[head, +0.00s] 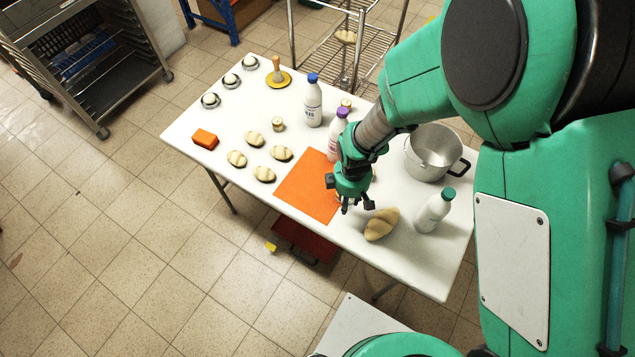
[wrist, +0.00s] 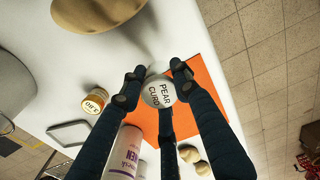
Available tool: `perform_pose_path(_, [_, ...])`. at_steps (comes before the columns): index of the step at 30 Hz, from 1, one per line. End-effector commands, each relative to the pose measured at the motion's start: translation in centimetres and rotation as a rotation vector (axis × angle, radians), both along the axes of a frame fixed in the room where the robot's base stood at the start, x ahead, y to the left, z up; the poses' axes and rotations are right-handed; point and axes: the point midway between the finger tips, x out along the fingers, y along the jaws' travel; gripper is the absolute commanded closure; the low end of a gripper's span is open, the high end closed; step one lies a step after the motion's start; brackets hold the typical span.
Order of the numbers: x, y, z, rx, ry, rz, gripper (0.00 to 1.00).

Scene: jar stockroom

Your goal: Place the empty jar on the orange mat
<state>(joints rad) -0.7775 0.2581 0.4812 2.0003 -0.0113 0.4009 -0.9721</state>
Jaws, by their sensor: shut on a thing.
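My gripper (head: 357,207) is low over the white table at the right edge of the orange mat (head: 304,186). In the wrist view my gripper (wrist: 155,78) has its fingers closed around a small round jar with a pale top reading "PEAR CURD" (wrist: 159,93). The orange mat (wrist: 207,82) shows behind and beside this jar. I cannot tell whether the jar touches the mat, nor whether it is empty. In the head view my fingers mostly hide the jar. Another small jar with a tan rim (wrist: 95,101) stands apart on the table.
A purple-capped bottle (head: 333,142) stands close behind my gripper. A bread loaf (head: 382,224), a green-capped bottle (head: 432,214) and a metal pot (head: 428,158) are to the right. Several rolls (head: 264,174) lie left of the mat. The mat's left part is clear.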

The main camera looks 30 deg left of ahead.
Motion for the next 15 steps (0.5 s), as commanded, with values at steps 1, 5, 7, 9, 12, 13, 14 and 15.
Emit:
perform_pose_path(1, [-1.2,0.8,-0.1,0.000,0.001,0.040,0.95])
perform_pose_path(5, [-3.8,2.5,-0.4,-0.002,0.001,0.134,0.95])
perform_pose_path(7, [-5.0,3.3,-0.6,-0.002,0.000,0.177,0.95])
perform_pose_path(9, [-6.1,3.9,-0.7,-0.001,0.001,0.217,0.95])
perform_pose_path(12, [-7.3,4.6,-0.8,-0.001,0.000,0.258,0.95])
perform_pose_path(13, [-7.6,4.7,-0.8,-0.001,0.000,0.268,0.95])
perform_pose_path(14, [-7.8,4.8,-0.9,-0.001,0.000,0.278,0.95])
perform_pose_path(15, [-8.1,5.0,-0.9,-0.001,0.000,0.288,0.95])
